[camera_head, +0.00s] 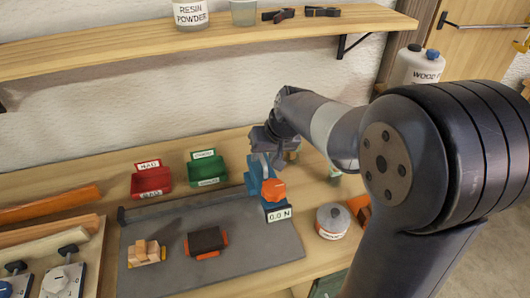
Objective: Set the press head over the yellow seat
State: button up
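A blue press head (256,177) with an orange knob (273,189) and a "0.0 N" display (279,214) stands at the back right of the grey mat (200,275). My gripper (264,158) is right at its top; whether the fingers hold it is hidden by the angle. On the mat's left is a small yellowish seat (158,257) with pale wooden blocks (143,248) on it. To its right is a dark block (206,239) with orange-red ends (191,251). The press head is to the right of both, apart from them.
A dark rail (180,206) runs along the mat's back edge. A red bin (151,180) and a green bin (207,170) stand behind it. A lidded jar (332,221) is on the right. Wooden laths (45,208) and clamp-like fixtures (62,280) are on the left. The mat's front is clear.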

grip_shut()
dwell(0.3)
dwell(0.3)
